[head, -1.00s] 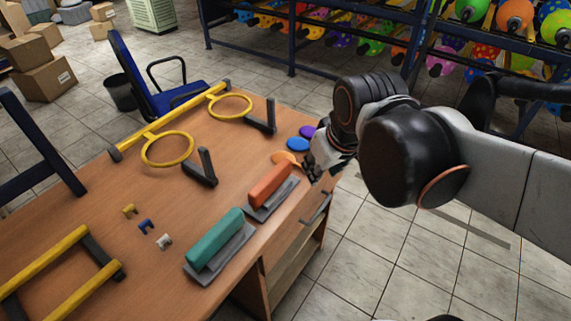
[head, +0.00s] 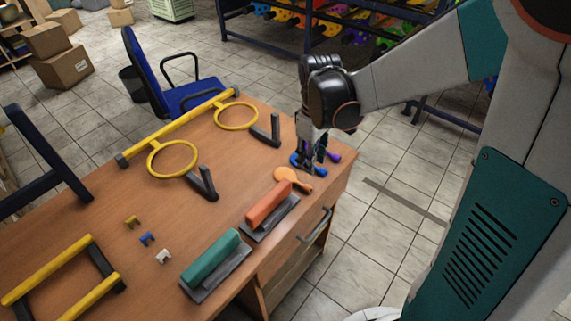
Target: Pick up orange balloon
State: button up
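An orange-handled block (head: 268,204) and a teal-handled block (head: 210,258) lie on the table (head: 200,225) in front of the balloons. Yellow ring holders (head: 172,159) stand to the left. A blue chair (head: 150,80) is behind. The floor to the right is clear.

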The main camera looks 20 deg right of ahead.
jog(key=b, duration=0.2)
send_over(306, 186)
jog(key=f, duration=0.7)
jog(key=shift+s+d, duration=0.15)
jog(key=shift+d, duration=0.1)
jog(key=f+b, duration=0.1)
jog(key=f, duration=0.1)
jog(key=f+b, duration=0.1)
jog(key=f, duration=0.2)
jog(key=shift+w+a+b, duration=0.15)
jog(key=shift+w+b, duration=0.05)
jog(key=shift+b, duration=0.15)
jog(key=c, duration=0.5)
